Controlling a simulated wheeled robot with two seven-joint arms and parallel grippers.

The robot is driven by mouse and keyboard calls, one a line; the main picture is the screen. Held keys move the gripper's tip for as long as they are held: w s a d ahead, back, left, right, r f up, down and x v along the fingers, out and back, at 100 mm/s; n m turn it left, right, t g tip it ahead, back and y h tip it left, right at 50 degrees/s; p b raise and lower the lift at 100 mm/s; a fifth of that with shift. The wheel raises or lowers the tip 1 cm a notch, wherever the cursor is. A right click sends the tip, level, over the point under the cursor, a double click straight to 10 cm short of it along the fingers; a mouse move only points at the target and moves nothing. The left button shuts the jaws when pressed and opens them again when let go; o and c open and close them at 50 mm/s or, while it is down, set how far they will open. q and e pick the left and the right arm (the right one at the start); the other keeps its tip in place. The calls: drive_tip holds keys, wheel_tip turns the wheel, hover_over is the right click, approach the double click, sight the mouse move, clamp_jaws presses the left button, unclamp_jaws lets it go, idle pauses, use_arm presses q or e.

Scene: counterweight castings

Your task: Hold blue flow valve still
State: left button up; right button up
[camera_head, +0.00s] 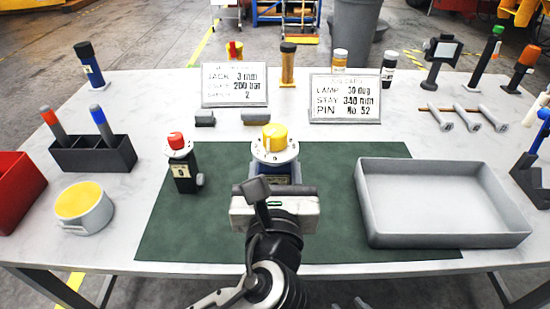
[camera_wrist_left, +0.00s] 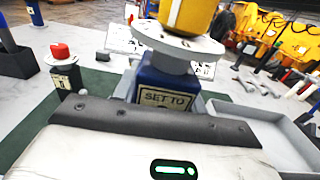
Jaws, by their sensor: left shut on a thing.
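The blue flow valve (camera_head: 285,172) stands on the green mat, with a yellow knob (camera_head: 275,138) and a white dial on top. In the left wrist view its blue body (camera_wrist_left: 162,88) is straight ahead, with a label reading "SET TO". My left gripper (camera_head: 275,190) is at the valve's near side, shut on its body; its hand hides the fingertips and the valve's lower part. Only the tips of my right gripper (camera_head: 348,303) show at the bottom edge, apart and empty, well short of the valve.
A dark valve with a red knob (camera_head: 183,170) stands left of the blue one. A grey tray (camera_head: 440,241) lies to the right. Two signs (camera_head: 234,85) (camera_head: 344,98) stand behind. A yellow-topped pot (camera_head: 84,208) and a black holder (camera_head: 95,155) are at left.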

idle(0.4)
